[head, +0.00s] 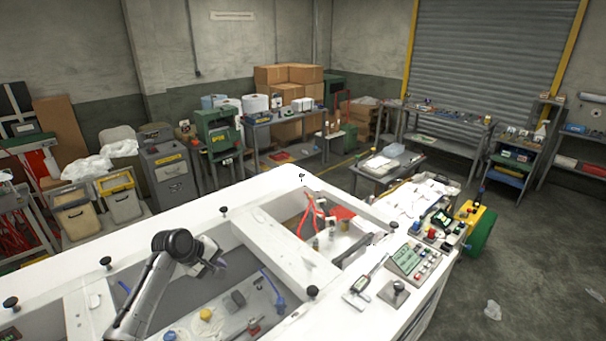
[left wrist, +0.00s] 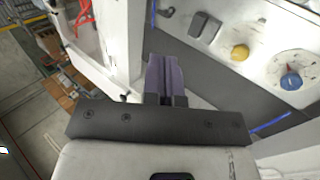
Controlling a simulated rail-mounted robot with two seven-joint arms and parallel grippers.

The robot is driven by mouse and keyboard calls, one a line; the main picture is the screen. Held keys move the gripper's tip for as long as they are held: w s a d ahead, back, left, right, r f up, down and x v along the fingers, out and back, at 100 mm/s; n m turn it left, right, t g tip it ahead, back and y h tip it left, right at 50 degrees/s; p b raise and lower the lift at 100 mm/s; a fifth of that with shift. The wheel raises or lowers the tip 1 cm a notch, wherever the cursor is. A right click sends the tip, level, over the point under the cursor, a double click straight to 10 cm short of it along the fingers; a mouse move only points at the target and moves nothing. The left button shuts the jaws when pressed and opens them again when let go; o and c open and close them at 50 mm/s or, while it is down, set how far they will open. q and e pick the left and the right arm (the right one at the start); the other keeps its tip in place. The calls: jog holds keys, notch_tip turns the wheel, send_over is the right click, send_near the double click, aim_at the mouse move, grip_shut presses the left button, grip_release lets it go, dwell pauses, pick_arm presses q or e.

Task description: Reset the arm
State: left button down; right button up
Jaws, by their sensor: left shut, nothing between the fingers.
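My left arm comes in from the lower left of the head view. Its gripper (head: 219,264) is over the open bay of the white machine (head: 170,210). In the left wrist view the two fingers of the left gripper (left wrist: 164,75) are shut together with nothing held. They point toward the bay's edge. My right gripper is in neither view.
The bay holds a yellow knob (head: 206,314), a grey block (head: 237,299) and a blue part (head: 280,304). Red hoses (head: 309,215) lie in the far bay. A control panel (head: 413,259) stands on the right. White rims and black knobs border the bays.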

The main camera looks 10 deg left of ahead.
pick_arm(q)
notch_tip(320, 180, up, 15)
jog(key=s+d+m+t+y, duration=0.2)
jog(key=s+m+t+y, duration=0.15)
jog(key=m, duration=0.75)
jog(key=s+d+r+m+t+y, duration=0.2)
jog(key=s+d, duration=0.2)
jog(key=s+d+f+g+p, duration=0.2)
jog(key=s+f, duration=0.7)
jog(key=s, duration=0.5)
jog(key=s+d+f+g+h+p, duration=0.1)
jog(key=s+d+f+g+p, duration=0.1)
jog(key=s+f, duration=0.7)
jog(key=s+d+f+g+p, duration=0.1)
jog(key=s+f, duration=0.8)
jog(key=s, duration=1)
jog(key=shift+d+n+g+p, duration=0.4)
jog(key=shift+d+g, duration=0.2)
jog(key=shift+g, duration=0.65)
